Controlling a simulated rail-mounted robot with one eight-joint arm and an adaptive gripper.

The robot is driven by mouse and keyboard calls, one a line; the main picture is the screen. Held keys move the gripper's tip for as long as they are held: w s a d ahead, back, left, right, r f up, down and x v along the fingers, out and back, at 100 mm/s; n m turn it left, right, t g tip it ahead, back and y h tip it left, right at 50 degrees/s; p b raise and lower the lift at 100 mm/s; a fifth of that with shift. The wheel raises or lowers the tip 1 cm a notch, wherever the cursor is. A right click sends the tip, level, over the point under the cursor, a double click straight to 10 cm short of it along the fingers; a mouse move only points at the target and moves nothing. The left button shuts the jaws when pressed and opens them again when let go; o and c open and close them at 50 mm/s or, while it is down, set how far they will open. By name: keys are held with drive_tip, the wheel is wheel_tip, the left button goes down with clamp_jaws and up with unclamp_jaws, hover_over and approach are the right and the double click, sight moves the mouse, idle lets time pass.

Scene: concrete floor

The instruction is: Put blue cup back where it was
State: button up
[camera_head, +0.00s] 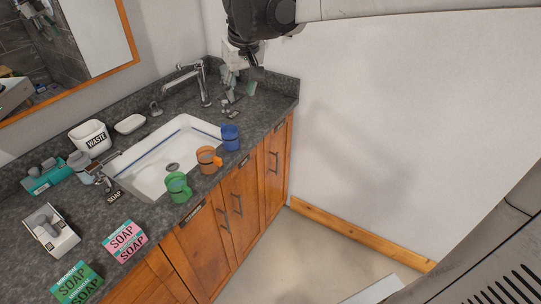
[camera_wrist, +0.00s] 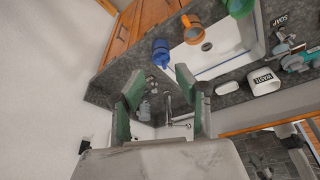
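The blue cup (camera_head: 230,137) stands on the grey stone counter (camera_head: 262,108) at the right end of the sink, near the front edge. An orange cup (camera_head: 208,160) and a green cup (camera_head: 178,187) stand beside it in a row along the sink's front. My gripper (camera_head: 243,82) is over the far right end of the counter, beyond the blue cup and apart from it. In the wrist view my gripper (camera_wrist: 160,88) has its green-padded fingers spread with nothing between them. The blue cup shows there (camera_wrist: 160,52) above the fingertips in the picture.
A white sink (camera_head: 165,155) with a chrome faucet (camera_head: 202,80) lies behind the cups. A waste bin (camera_head: 90,137), soap dish (camera_head: 130,124) and soap boxes (camera_head: 124,240) are farther left. A bare wall (camera_head: 390,110) bounds the right.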

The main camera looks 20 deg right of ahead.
drive_tip(key=s+f+t, duration=0.1)
drive_tip(key=s+f, duration=0.2)
drive_tip(key=s, duration=0.8)
drive_tip(key=s+f+m+t, duration=0.1)
drive_tip(key=s+f, duration=0.3)
drive_tip(key=s, duration=0.8)
drive_tip(key=shift+d+t, duration=0.15)
drive_tip(key=shift+t, duration=0.65)
drive_tip(key=shift+f, duration=0.1)
wheel_tip(320, 180, down, 6)
drive_tip(key=b, duration=0.5)
drive_tip(key=shift+b, duration=0.4)
drive_tip(key=shift+c, duration=0.5)
